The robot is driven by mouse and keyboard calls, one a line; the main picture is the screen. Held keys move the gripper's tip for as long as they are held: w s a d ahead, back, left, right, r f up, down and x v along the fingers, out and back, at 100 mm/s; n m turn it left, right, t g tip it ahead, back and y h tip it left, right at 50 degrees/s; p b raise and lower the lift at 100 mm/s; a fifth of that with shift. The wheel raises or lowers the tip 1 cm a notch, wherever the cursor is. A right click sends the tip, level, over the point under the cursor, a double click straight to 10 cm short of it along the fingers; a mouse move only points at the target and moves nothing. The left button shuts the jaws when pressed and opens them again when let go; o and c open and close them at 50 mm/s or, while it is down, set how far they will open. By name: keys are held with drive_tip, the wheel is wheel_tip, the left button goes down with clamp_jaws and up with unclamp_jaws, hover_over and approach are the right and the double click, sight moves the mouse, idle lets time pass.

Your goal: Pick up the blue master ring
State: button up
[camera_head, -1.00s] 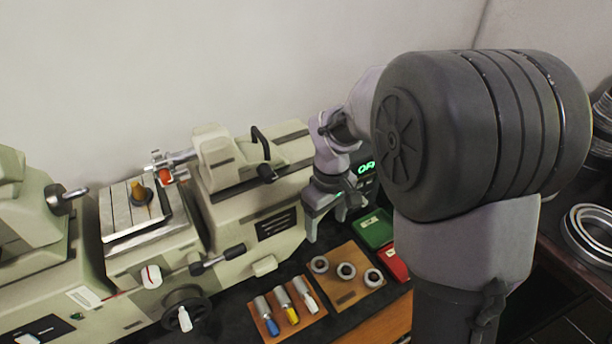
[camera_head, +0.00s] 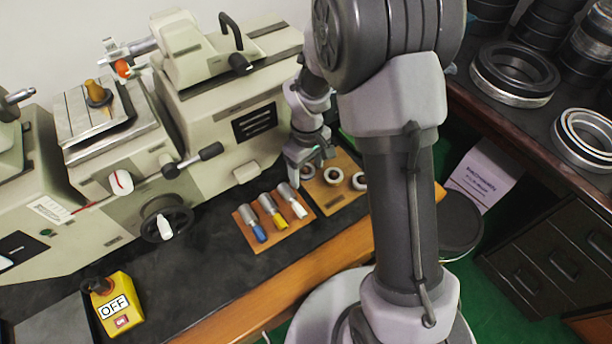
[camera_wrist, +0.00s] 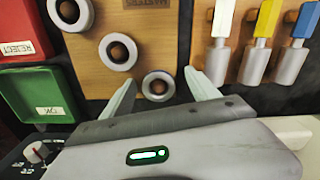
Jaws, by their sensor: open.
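Three grey metal rings sit on brown pegs on a wooden board marked MASTERS (camera_wrist: 140,20). None shows a clear blue colour, so I cannot tell which is the blue master ring. In the wrist view, the nearest ring (camera_wrist: 146,90) appears between the fingertips of my open gripper (camera_wrist: 160,79). The middle ring (camera_wrist: 106,50) and the far ring (camera_wrist: 68,27) lie up and left of it. In the head view, my gripper (camera_head: 306,170) is at the board's left end and partly hides the leftmost ring. The other two rings (camera_head: 333,184) stand clear of it.
A rack of plug gauges with blue, yellow and white handles (camera_head: 272,217) stands beside the board. Red REJECT (camera_wrist: 22,35) and green OK (camera_wrist: 40,95) trays lie on the other side. The large machine (camera_head: 220,120) stands behind. A yellow OFF box (camera_head: 118,310) is at front left.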

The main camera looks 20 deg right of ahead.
drive_tip(key=shift+w, duration=0.35)
drive_tip(key=shift+c, duration=0.2)
drive_tip(key=shift+w, duration=0.1)
drive_tip(key=c, duration=0.4)
drive_tip(key=shift+r, duration=0.15)
clamp_jaws()
drive_tip(key=shift+d+r+p, duration=0.1)
drive_tip(key=shift+p, duration=0.2)
